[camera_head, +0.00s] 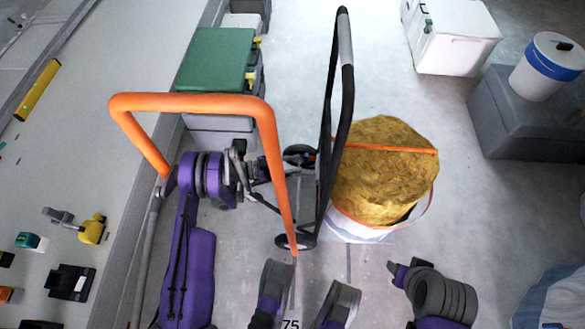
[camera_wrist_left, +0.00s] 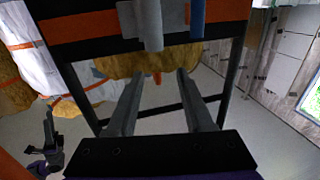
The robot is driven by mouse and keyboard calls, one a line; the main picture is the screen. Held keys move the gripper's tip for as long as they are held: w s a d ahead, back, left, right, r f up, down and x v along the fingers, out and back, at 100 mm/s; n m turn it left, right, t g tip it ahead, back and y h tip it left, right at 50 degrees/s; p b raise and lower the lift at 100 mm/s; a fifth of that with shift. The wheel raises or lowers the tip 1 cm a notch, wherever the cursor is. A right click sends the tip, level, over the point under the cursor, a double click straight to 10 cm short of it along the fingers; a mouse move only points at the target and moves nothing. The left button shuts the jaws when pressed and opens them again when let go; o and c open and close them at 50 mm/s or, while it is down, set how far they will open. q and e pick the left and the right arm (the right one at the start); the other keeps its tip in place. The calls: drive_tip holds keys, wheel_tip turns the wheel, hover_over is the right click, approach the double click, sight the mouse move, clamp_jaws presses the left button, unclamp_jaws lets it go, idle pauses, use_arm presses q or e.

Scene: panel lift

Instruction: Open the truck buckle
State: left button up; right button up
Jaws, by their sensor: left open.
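The hand truck has a tall black frame (camera_head: 340,110) with small wheels and stands in front of a strapped yellow roll (camera_head: 385,185). Its dark frame (camera_wrist_left: 232,85) and crossbars fill the left wrist view. I cannot make out a distinct buckle; a grey piece (camera_wrist_left: 150,25) and a blue piece (camera_wrist_left: 197,18) hang at the top of that view. My left gripper (camera_head: 262,166) is beside the truck frame, partly hidden by an orange tube. In the left wrist view my left gripper (camera_wrist_left: 157,88) is open, with nothing between its fingers. My right arm (camera_head: 440,295) shows at lower right; its jaws are unclear.
The orange tube frame (camera_head: 190,103) crosses in front of my left arm. A green case (camera_head: 215,60) stands behind it. A white box (camera_head: 455,35) and a grey block (camera_head: 520,120) are at the right. Small tools lie on the left surface.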

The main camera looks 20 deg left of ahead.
use_arm(q)
wheel_tip(320, 180, up, 6)
drive_tip(key=shift+f+p, duration=0.2)
drive_tip(key=shift+p, duration=0.4)
